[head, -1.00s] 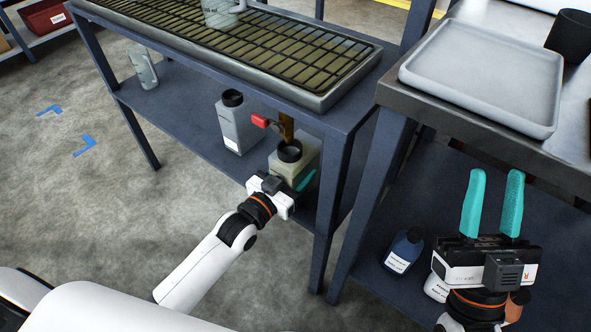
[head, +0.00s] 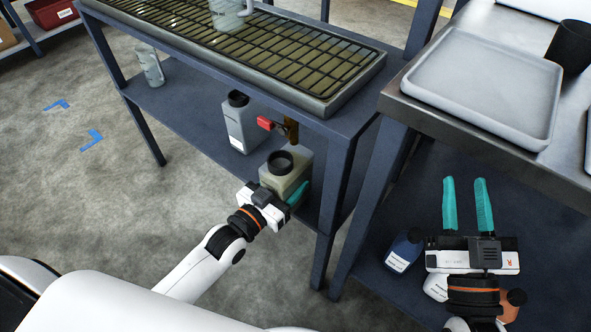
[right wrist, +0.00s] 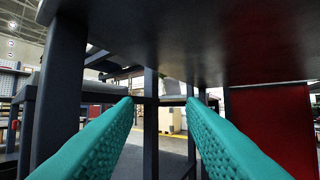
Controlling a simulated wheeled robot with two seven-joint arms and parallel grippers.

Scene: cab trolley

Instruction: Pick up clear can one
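The clear can (head: 291,185), a pale yellowish translucent can with a black cap, is at the lower shelf's front right part. My left gripper (head: 288,198) is at its near side, with one teal finger along the can's front right face. The other finger is hidden, but the can moves with the gripper, so it appears held. Whether its base is clear of the shelf is hard to tell. My right gripper (head: 464,205) is open and empty, fingers pointing away beside the right bench. Its parted fingers also show in the right wrist view (right wrist: 160,100).
A grey bottle (head: 241,123) and a red-handled valve (head: 266,123) are close behind the can. A table leg (head: 329,210) stands just right of it. A glass jug (head: 150,67) is farther left on the shelf (head: 190,105). A blue bottle (head: 403,251) is near my right gripper.

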